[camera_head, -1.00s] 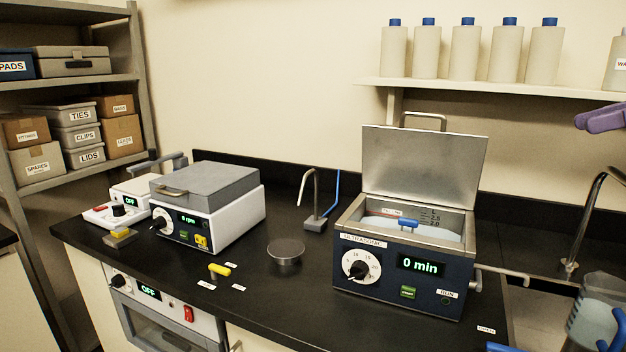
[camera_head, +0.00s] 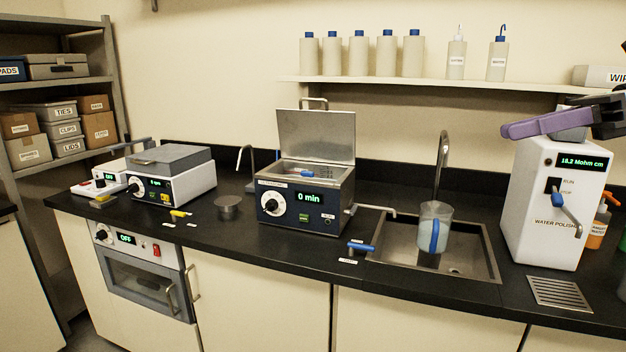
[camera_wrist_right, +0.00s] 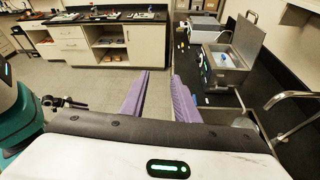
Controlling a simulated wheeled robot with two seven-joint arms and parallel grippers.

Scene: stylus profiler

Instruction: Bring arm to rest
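My right gripper (camera_head: 512,129) comes in from the right edge of the head view, its purple fingers pointing left in front of the white water polisher (camera_head: 543,200). In the right wrist view the gripper (camera_wrist_right: 161,77) has its two purple fingers apart, with nothing between them but floor and distant cabinets. The rest of my right arm is mostly outside the head view.
The ultrasonic bath (camera_head: 302,217) stands on the black counter with its lid (camera_head: 316,136) up. The sink (camera_head: 477,262) holds a beaker (camera_head: 435,225) with a blue handle. A shelf (camera_head: 420,85) carries several bottles. Open floor (camera_wrist_right: 85,85) shows in the wrist view.

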